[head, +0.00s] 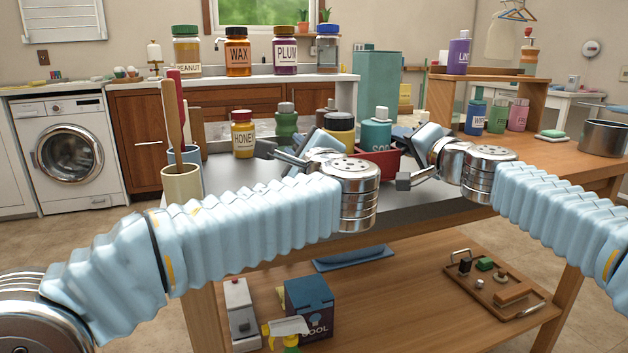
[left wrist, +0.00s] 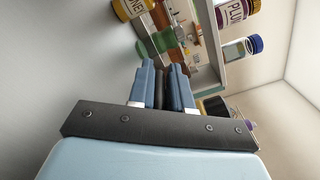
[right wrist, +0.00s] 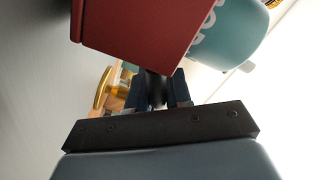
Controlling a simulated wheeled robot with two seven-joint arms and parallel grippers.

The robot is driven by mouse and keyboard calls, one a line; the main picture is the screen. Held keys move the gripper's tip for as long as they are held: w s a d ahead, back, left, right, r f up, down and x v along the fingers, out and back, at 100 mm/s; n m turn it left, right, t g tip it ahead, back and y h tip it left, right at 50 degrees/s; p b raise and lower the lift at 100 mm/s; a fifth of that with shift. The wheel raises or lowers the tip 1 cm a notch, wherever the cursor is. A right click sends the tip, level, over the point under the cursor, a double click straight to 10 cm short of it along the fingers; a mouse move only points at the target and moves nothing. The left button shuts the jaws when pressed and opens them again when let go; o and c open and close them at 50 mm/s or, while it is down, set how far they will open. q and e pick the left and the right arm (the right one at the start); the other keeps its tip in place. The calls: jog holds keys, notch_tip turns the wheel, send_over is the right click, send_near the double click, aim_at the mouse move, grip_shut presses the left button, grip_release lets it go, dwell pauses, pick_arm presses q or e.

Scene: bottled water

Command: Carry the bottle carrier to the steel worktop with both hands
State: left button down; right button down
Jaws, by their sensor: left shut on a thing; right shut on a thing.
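The red bottle carrier (head: 390,163) is at the steel worktop (head: 405,212), mostly hidden behind my left gripper; whether its base touches the steel cannot be told. A teal soap bottle (head: 377,134) and a black-lidded bottle (head: 339,123) rise at it. My left gripper (head: 296,153) is at its left, shut on a dark part between its fingers in the left wrist view (left wrist: 160,88). My right gripper (head: 418,163) is at its right, shut on a dark part. The right wrist view shows the red carrier wall (right wrist: 135,35) close up beside the fingers.
A honey jar (head: 243,138) and a green bottle (head: 286,124) stand behind the left gripper. A cream utensil holder (head: 182,185) is at the worktop's left end. A wooden shelf with bottles (head: 490,88) and a pot (head: 604,138) are on the right. Bare steel shows in front.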

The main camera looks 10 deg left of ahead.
pick_arm(q)
jog(key=shift+a+f+b, duration=0.15)
jog(key=shift+f+b, duration=0.15)
jog(key=shift+f, duration=0.25)
pick_arm(e)
jog(key=shift+d+f, duration=0.2)
jog(key=shift+f, duration=0.35)
pick_arm(q)
jog(key=c, duration=1.3)
grip_release()
jog(key=shift+r, duration=0.25)
pick_arm(e)
jog(key=c, duration=1.3)
grip_release()
jog(key=shift+r, duration=0.2)
pick_arm(q)
jog(key=shift+o, duration=1.3)
pick_arm(e)
jog(key=shift+o, duration=1.2)
jog(key=shift+a, duration=0.15)
pick_arm(q)
jog(key=v, duration=1.2)
jog(key=shift+w, duration=0.1)
pick_arm(e)
jog(key=shift+s, duration=0.25)
jog(key=v, duration=1.1)
jog(key=shift+s, duration=0.2)
